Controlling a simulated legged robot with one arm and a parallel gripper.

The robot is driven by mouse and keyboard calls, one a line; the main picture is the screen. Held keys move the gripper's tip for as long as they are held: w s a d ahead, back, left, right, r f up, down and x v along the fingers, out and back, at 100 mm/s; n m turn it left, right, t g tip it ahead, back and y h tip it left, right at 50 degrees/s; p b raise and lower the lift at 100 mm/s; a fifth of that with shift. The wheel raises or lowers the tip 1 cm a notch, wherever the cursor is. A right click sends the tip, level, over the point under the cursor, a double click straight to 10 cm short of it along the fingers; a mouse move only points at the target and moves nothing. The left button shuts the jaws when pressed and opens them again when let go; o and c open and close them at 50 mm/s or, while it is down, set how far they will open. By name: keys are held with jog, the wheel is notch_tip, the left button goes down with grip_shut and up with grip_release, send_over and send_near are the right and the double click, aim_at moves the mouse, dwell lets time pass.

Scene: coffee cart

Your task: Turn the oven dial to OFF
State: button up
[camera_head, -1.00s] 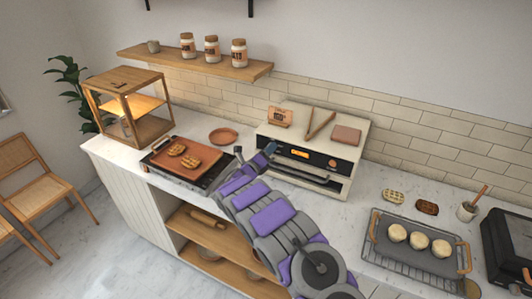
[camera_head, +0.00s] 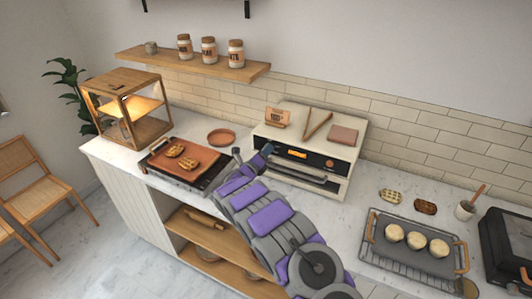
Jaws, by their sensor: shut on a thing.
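The cream oven (camera_head: 345,190) stands on the counter against the tiled wall, with a black front panel, a small lit orange display (camera_head: 297,154) and a handle bar below. A round orange-brown knob (camera_head: 330,163) shows at the right of the panel, clear of my arm. My grey and purple gripper (camera_head: 266,150) reaches up from below to the left end of the panel. It is shut on the oven dial there, which it hides. I cannot read the dial's setting.
Left of my arm is a griddle (camera_head: 150,164) with food on it, and a plate (camera_head: 221,137). A tray (camera_head: 378,246) with several dough rounds sits on a rack at the right.

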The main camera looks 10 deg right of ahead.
jog(key=n+p, duration=0.2)
jog(key=n, duration=0.7)
jog(key=n+t+y+p, duration=0.1)
jog(key=n+p, duration=0.2)
jog(key=n, duration=0.7)
jog(key=n+p, duration=0.3)
jog(key=n, duration=0.6)
jog(key=shift+a+n, duration=0.25)
jog(key=shift+n, duration=0.15)
jog(key=o, duration=0.9)
jog(key=shift+w, duration=0.1)
jog(key=shift+o, duration=0.8)
jog(key=shift+a+r, duration=0.1)
jog(key=shift+r, duration=0.05)
jog(key=shift+s, duration=0.2)
jog(key=v, duration=1.7)
jog(key=shift+s+f, duration=0.15)
jog(key=shift+f, duration=0.05)
